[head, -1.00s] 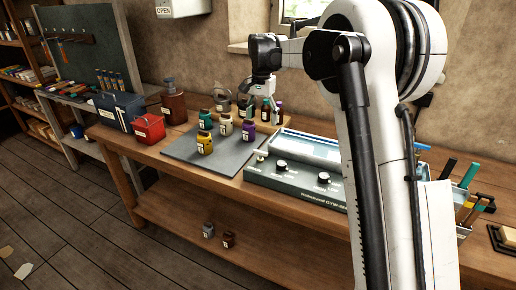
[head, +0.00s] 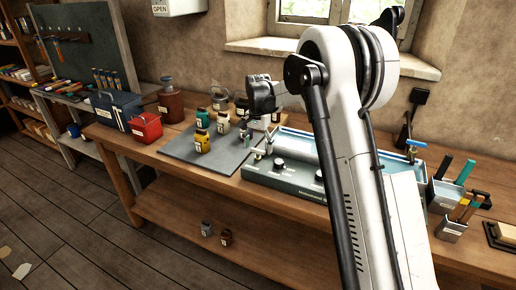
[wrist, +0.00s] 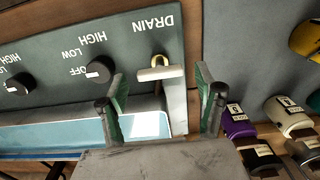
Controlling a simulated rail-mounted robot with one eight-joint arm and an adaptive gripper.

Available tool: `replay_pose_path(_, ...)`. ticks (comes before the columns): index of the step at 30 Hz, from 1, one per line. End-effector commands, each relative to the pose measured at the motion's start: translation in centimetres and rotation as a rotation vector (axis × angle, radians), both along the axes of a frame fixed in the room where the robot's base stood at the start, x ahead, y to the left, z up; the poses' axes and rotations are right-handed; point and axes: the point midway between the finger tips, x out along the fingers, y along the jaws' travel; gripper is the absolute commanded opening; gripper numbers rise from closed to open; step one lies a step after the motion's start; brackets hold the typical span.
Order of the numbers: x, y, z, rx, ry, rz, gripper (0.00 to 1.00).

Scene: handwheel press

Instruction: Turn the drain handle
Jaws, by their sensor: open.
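The drain handle (wrist: 160,72) is a small pale lever with a brass-coloured curved top, beside the word DRAIN on the grey-green control panel (wrist: 55,55). In the wrist view it shows in the space between the two fingertips of my open gripper (wrist: 160,88). Both fingers stand apart from the handle, one on each side, and nothing is held. In the head view the panel (head: 285,178) belongs to a long bath unit on the bench. My gripper is over its left end there, and the handle is too small to make out clearly.
Black knobs (wrist: 98,72) and the open water trough (wrist: 60,137) adjoin the handle. Several small bottles, including a purple one (wrist: 237,122), stand close by on the grey mat (head: 172,149). A red box (head: 146,127) and a tool holder (head: 441,196) are farther along the bench (head: 130,158).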

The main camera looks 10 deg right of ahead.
Motion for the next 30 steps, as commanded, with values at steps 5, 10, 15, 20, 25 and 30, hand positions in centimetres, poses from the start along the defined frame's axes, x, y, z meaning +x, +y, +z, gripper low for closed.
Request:
replay_pose_path(5,0.02,0.00,-0.93,0.000,0.000,0.000,0.67)
replay_pose_path(10,0.01,-0.01,-1.03,0.000,0.000,0.000,0.67)
replay_pose_path(15,0.00,0.00,-1.02,0.000,0.000,0.000,0.57)
replay_pose_path(20,0.00,0.00,-1.00,0.000,0.000,0.000,0.36)
replay_pose_path(25,0.00,0.00,-1.00,0.000,0.000,0.000,0.21)
replay_pose_path(30,0.00,0.00,-1.03,0.000,0.000,0.016,0.21)
